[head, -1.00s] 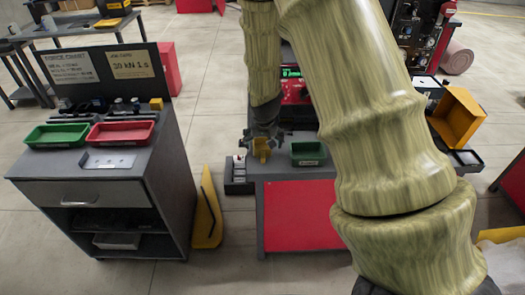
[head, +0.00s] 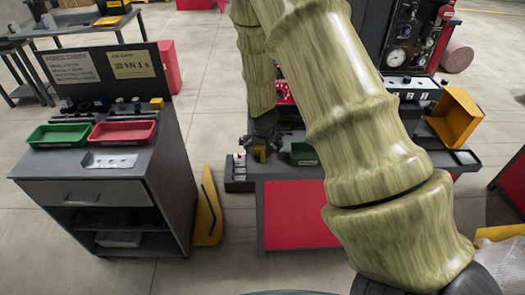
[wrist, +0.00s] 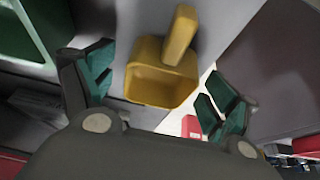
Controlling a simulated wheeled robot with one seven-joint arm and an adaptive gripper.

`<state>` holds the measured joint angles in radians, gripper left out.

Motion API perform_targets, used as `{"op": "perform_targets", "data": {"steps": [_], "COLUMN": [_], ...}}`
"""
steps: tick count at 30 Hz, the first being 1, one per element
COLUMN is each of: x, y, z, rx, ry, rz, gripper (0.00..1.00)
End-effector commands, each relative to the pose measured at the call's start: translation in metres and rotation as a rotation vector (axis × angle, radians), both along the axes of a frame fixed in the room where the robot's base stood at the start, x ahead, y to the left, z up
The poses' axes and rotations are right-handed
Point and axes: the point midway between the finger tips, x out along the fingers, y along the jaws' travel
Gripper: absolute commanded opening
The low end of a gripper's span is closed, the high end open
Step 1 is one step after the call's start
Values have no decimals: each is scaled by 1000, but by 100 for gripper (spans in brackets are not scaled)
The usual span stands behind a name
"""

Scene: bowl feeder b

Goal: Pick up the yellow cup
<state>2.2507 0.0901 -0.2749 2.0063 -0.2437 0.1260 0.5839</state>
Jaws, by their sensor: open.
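The yellow cup (wrist: 160,84) is a squarish open scoop with a stubby handle in the wrist view. It lies between the spread green finger pads of my gripper (wrist: 158,90). The gripper is open, with a gap between the cup and each pad. In the head view a small yellow part of the cup (head: 260,152) shows just below my dark gripper (head: 263,138), at the left end of the grey bench top. The fingertips are too small to make out there.
A green bin (head: 303,153) stands just right of the gripper, partly behind my arm. A yellow open box (head: 456,115) stands at the right. The left cabinet holds green (head: 62,135) and red (head: 121,132) trays.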

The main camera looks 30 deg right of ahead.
Motion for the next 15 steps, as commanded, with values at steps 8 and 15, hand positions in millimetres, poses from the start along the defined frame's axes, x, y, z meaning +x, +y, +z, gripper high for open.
{"op": "perform_targets", "data": {"steps": [8,15], "x": [0,0], "y": [0,0], "z": [0,0], "rx": [0,0], "ry": [0,0], "rz": [0,0], "gripper": [40,33]}}
